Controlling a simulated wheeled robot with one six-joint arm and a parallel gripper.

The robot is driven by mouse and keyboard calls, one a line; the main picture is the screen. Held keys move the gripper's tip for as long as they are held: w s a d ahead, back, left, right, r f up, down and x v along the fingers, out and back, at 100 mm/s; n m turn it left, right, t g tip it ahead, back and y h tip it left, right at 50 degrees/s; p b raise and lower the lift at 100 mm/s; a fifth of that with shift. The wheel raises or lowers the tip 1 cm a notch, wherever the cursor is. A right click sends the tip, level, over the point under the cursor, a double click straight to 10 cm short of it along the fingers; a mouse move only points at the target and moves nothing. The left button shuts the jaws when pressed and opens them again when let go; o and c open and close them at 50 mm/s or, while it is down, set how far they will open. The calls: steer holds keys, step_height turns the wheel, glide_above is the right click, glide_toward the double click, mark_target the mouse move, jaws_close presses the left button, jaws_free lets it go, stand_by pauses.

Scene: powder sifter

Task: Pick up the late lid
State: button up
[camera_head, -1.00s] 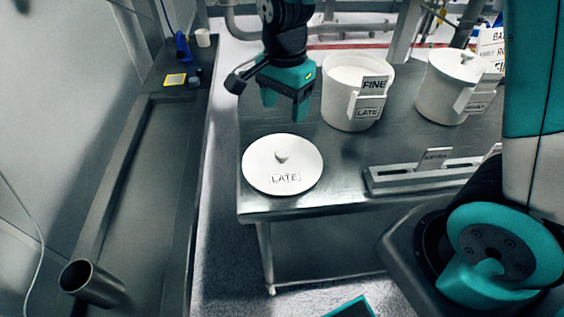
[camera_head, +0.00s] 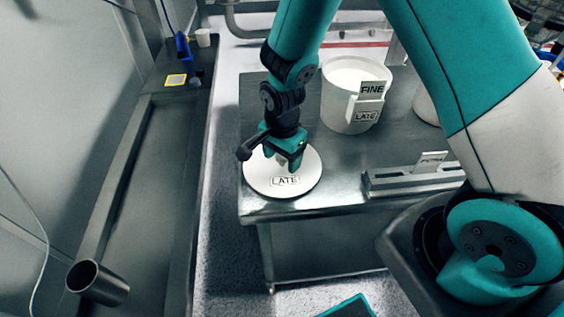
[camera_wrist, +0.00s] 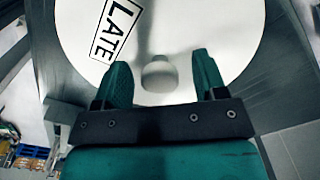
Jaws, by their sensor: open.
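The late lid (camera_head: 262,181) is a round white disc marked LATE, lying flat on the near left corner of the steel table. In the wrist view the lid (camera_wrist: 190,28) fills most of the picture, with its label at upper left. Its small knob (camera_wrist: 159,77) shows between my two fingers. My gripper (camera_wrist: 162,80) is open, with one finger on each side of the knob. In the head view my gripper (camera_head: 284,165) points down just over the lid and hides the knob. I cannot tell whether the fingers touch the lid.
A white tub (camera_head: 343,109) with FINE and LATE cards stands behind the lid to the right. A slotted grey rack (camera_head: 398,181) with a card lies to the lid's right. Another white tub (camera_head: 424,108) is mostly behind my arm. The table's front edge is close to the lid.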

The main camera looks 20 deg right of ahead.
steer(key=c, duration=1)
steer(key=shift+r, duration=0.1)
